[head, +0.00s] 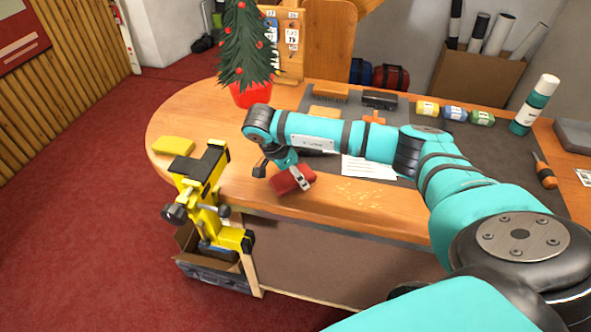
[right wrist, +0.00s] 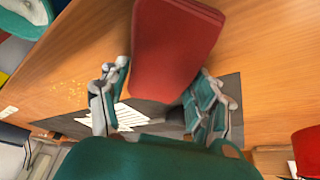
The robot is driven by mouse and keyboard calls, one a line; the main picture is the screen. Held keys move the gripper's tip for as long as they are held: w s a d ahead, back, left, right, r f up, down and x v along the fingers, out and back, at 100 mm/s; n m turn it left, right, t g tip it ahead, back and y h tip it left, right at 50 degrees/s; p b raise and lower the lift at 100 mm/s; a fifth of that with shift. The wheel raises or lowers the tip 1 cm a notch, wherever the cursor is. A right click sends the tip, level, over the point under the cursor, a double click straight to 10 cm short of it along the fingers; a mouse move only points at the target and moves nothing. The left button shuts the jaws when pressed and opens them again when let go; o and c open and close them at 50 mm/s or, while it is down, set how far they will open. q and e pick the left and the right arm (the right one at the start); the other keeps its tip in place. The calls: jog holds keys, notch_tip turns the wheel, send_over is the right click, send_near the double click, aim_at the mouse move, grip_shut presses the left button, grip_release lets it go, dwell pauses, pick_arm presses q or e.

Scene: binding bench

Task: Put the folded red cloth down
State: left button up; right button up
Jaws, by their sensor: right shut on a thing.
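The folded red cloth (head: 286,183) is in my right gripper (head: 292,174), over the wooden bench near its front edge. In the right wrist view the cloth (right wrist: 176,45) extends out from between the two fingers (right wrist: 160,92), which stand on either side of it. The fingers partly cover its near end. I cannot tell whether the cloth touches the bench top or hangs just above it. My left gripper is not in view.
A yellow-and-black clamp stand (head: 205,190) rises at the bench's front left, near a yellow block (head: 173,145). A small potted tree (head: 250,92) stands behind. White paper (head: 368,168) and shavings (head: 360,193) lie to the right. Bare wood (head: 205,118) shows at the left.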

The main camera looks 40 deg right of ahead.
aim_at(287, 178)
jog(key=shift+f, duration=0.15)
jog(key=o, duration=1)
jog(key=shift+r, duration=0.3)
jog(key=b+v, duration=0.3)
jog(key=v, duration=0.3)
jog(key=shift+w+a, duration=0.15)
jog(key=v, duration=0.5)
jog(key=shift+a+r, duration=0.1)
jog(key=shift+r, duration=0.25)
